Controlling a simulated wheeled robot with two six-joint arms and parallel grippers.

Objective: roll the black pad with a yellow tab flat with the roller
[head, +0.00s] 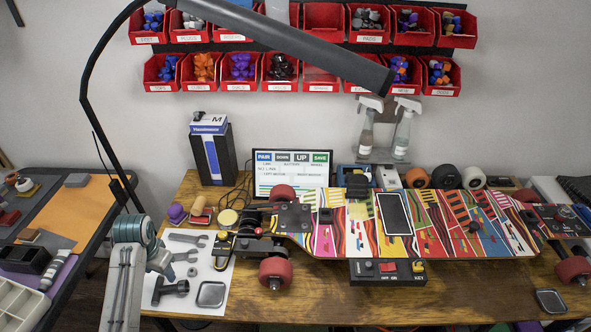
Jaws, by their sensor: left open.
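A colourful skateboard deck (330,232) lies across the bench. A black rectangular pad (394,213) with a pale edge lies on its middle; I cannot make out a yellow tab on it. I cannot tell for sure which thing is the roller. A dark T-shaped tool (170,289) lies on the white sheet, and a small red and cream piece (198,210) stands behind that sheet. My left gripper (161,263) is open and empty at the left of the bench, over the sheet's left edge, well apart from the pad. My right gripper is out of view.
Wrenches (187,239) and a dark square piece (211,294) lie on the white sheet (215,272). A black switch box (387,271) sits before the deck. Spray bottles (404,130) and a screen (292,172) stand behind. A lamp arm (270,40) hangs overhead.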

